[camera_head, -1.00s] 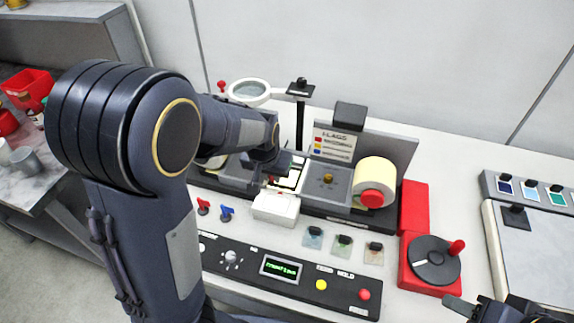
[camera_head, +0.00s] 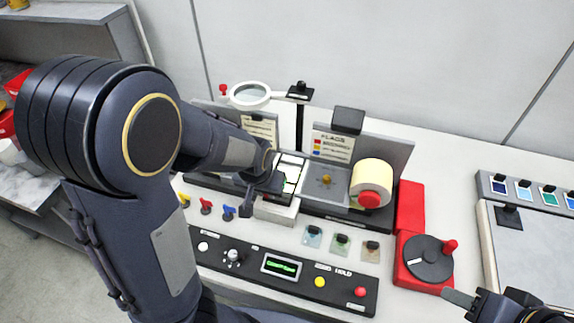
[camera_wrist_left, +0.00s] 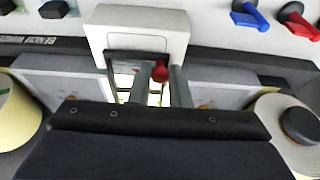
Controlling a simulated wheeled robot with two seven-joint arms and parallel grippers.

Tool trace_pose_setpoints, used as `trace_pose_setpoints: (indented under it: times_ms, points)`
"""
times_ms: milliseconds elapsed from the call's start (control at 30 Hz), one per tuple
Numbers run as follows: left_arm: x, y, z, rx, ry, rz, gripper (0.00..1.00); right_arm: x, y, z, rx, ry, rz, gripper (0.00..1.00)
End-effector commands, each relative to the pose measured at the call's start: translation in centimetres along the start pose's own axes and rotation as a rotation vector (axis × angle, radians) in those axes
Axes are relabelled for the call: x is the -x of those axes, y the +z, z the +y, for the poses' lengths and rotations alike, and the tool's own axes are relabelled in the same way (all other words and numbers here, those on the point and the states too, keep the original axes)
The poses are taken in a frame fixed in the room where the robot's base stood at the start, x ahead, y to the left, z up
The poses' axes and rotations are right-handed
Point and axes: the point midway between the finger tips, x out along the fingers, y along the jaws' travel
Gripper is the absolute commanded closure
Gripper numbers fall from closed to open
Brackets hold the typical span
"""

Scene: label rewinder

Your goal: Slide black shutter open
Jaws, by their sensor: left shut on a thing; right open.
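The white gate block (camera_head: 276,212) sits at the front middle of the rewinder, with a lit window (camera_head: 292,168) behind it. In the left wrist view the white block (camera_wrist_left: 140,22) is at the top, and a small red knob (camera_wrist_left: 160,72) stands in front of its opening. My left gripper (camera_wrist_left: 160,84) is shut on the red knob, one grey finger on each side. In the head view its fingers (camera_head: 266,190) are mostly hidden by the wrist. My right gripper (camera_head: 460,297) is open and empty at the bottom right, partly out of frame.
A label roll (camera_head: 372,180) stands right of the window. A control panel (camera_head: 330,284) and small levers (camera_head: 228,212) lie in front. A red crank box (camera_head: 430,258) is at the right. A magnifier (camera_head: 250,95) and post stand behind.

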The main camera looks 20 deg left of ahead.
Motion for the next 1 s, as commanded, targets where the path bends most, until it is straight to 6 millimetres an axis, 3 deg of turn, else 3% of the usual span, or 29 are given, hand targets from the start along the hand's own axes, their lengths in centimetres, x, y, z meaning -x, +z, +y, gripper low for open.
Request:
trace_pose_setpoints:
  times_ms: [500, 533, 700, 1000]
  points:
    - [0.9, 2.6, 0.0, 0.0, 0.0, -0.003, 0.9, 1.5, -0.8, -0.7, 0.0, 0.0, 0.0, 0.56]
    - [0.8, 2.5, 0.0, 0.0, 0.0, -0.002, 0.8, 1.4, -0.7, -0.6, 0.0, 0.0, 0.0, 0.56]
    - [0.7, 2.5, 0.0, 0.0, 0.0, -0.001, 0.6, 1.3, -0.7, -0.6, 0.0, 0.0, 0.0, 0.56]
    - [1.0, 2.4, 0.0, 0.0, 0.0, -0.001, 0.6, 1.6, -0.8, -0.7, 0.0, 0.0, 0.0, 0.56]
